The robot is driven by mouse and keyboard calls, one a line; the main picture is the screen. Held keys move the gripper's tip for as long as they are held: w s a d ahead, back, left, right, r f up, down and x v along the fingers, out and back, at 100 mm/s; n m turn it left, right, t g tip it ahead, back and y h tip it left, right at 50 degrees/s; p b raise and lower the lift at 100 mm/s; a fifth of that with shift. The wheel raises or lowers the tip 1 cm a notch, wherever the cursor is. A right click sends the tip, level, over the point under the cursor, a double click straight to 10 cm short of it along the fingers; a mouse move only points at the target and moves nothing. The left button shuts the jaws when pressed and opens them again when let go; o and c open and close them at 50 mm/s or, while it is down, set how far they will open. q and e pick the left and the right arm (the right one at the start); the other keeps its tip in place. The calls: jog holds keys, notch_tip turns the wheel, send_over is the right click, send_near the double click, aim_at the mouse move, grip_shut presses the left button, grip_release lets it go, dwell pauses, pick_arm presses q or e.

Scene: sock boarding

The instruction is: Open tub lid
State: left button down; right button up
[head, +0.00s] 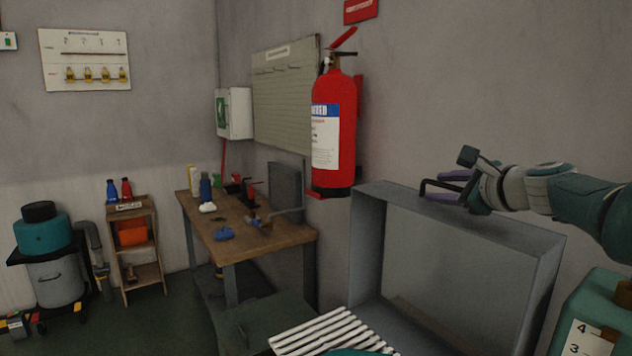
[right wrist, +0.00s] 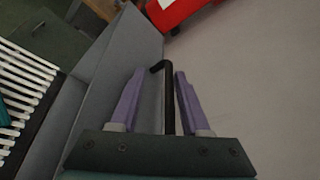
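The tub lid (head: 460,250) is a grey, shallow, rimmed panel. It stands upright at the centre right of the head view, its hollow inner face toward me. Its grey side also shows in the right wrist view (right wrist: 118,75). My right gripper (head: 432,187) is at the lid's top edge, beside its upper rim. In the right wrist view its two purple fingers (right wrist: 160,70) are apart. A thin black bar (right wrist: 169,110) with a bent end lies between them; I cannot tell what it is fixed to. The tub body is mostly out of view. My left gripper is not in view.
White slats (head: 325,335) lie low in front of the lid. A red fire extinguisher (head: 335,130) hangs on the wall left of my right gripper. A teal container (head: 590,310) stands at lower right. A wooden workbench (head: 275,240) with tools is further back.

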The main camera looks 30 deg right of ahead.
aim_at(478, 226)
jog(key=p+v, duration=0.3)
jog(key=shift+r, duration=0.2)
jog(key=p+v, duration=0.1)
jog(key=v, duration=0.2)
jog(key=p+v, duration=0.1)
jog(key=v, duration=0.2)
jog(key=shift+d+f+p, duration=0.1)
jog(key=shift+f+p, duration=0.15)
jog(key=shift+p, duration=0.05)
jog(key=shift+s+r, duration=0.15)
jog(key=shift+s, duration=0.3)
jog(key=shift+c, duration=0.4)
